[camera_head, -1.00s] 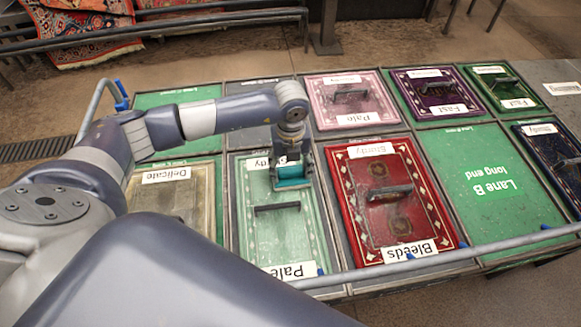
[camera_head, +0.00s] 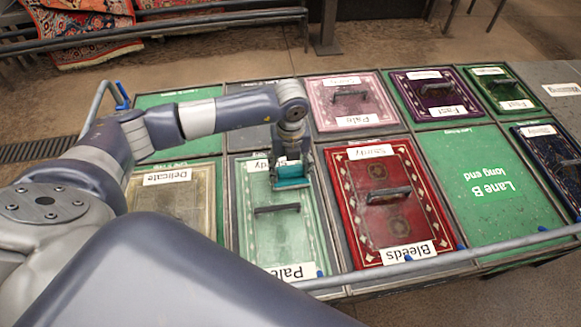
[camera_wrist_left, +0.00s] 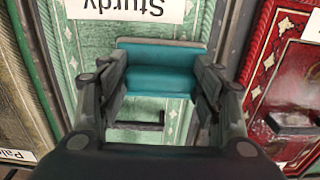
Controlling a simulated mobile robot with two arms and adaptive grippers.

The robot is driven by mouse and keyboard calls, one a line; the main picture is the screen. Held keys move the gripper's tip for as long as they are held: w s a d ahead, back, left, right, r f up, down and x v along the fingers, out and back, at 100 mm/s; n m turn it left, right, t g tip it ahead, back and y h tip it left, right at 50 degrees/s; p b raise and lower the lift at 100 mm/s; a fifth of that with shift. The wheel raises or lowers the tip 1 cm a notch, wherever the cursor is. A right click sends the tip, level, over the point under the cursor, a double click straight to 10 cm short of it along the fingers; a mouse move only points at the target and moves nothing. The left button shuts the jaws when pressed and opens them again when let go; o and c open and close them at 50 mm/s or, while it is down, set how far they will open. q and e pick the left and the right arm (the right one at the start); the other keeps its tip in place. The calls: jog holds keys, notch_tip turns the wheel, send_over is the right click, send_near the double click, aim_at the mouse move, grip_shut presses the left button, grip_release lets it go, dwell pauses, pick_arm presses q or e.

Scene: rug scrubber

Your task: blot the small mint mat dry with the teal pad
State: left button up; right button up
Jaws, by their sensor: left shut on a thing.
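The small mint mat (camera_head: 268,240) lies in its lane with a "Pale" label at its near end and a dark handle (camera_head: 277,209) across its middle. My left gripper (camera_head: 290,170) is over the mat's far right part, shut on the teal pad (camera_head: 292,183). In the left wrist view the teal pad (camera_wrist_left: 160,78) sits between the two fingers, above the mint mat (camera_wrist_left: 95,60). I cannot tell whether the pad touches the mat. My right gripper is not in view.
A red mat (camera_head: 385,225) labelled "Bleeds" lies to the right, a beige "Delicate" mat (camera_head: 185,205) to the left. A pink mat (camera_head: 335,110) is behind. Lane B (camera_head: 490,185) is bare green. A metal rail (camera_head: 430,258) runs along the front edge.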

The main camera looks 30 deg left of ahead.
pick_arm(q)
jog(key=shift+r+p, duration=0.65)
jog(key=shift+r, duration=0.95)
